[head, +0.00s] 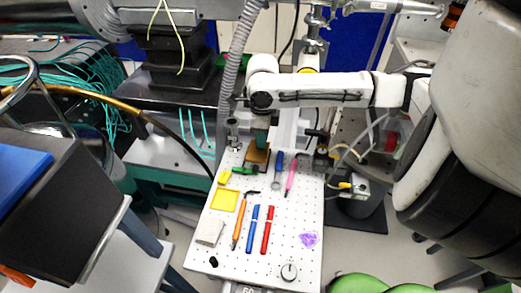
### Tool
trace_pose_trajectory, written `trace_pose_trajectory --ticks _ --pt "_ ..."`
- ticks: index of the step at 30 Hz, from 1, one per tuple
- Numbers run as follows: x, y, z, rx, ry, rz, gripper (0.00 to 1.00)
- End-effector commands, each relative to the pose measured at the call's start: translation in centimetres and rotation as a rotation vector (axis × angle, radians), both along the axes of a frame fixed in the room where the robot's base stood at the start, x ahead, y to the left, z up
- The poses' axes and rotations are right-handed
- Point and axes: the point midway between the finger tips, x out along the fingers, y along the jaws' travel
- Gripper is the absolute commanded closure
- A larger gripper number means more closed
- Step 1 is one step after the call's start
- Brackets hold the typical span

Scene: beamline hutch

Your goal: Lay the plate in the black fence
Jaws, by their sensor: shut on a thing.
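My white arm reaches in from the right, and its wrist is above the far end of the white perforated board (305,265). My gripper (260,134) points down below the wrist and is partly hidden by it. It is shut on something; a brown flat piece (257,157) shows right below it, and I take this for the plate. Whether the piece touches the board is unclear. I cannot make out the black fence; it may be hidden near the gripper.
Several pens and tools lie mid-board, among them an orange one (240,222), a blue pen (253,229) and a red pen (267,230). A beige block (209,232), a purple piece (309,239) and a round dial (289,271) lie nearer. The front right is mostly clear.

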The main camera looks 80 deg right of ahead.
Motion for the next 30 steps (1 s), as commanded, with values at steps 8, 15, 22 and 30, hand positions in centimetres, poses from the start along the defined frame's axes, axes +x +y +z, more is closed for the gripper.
trace_pose_trajectory --ticks 8,15,22,30 --pt "0.9 -0.8 -1.7 -0.001 -0.001 0.000 1.00" --pt "0.8 -0.8 -4.3 0.000 -0.001 -0.002 1.00" --pt "0.7 -0.8 -4.1 0.000 -0.001 -0.002 1.00" --pt "0.7 -0.8 -4.5 0.000 0.000 -0.002 0.74"
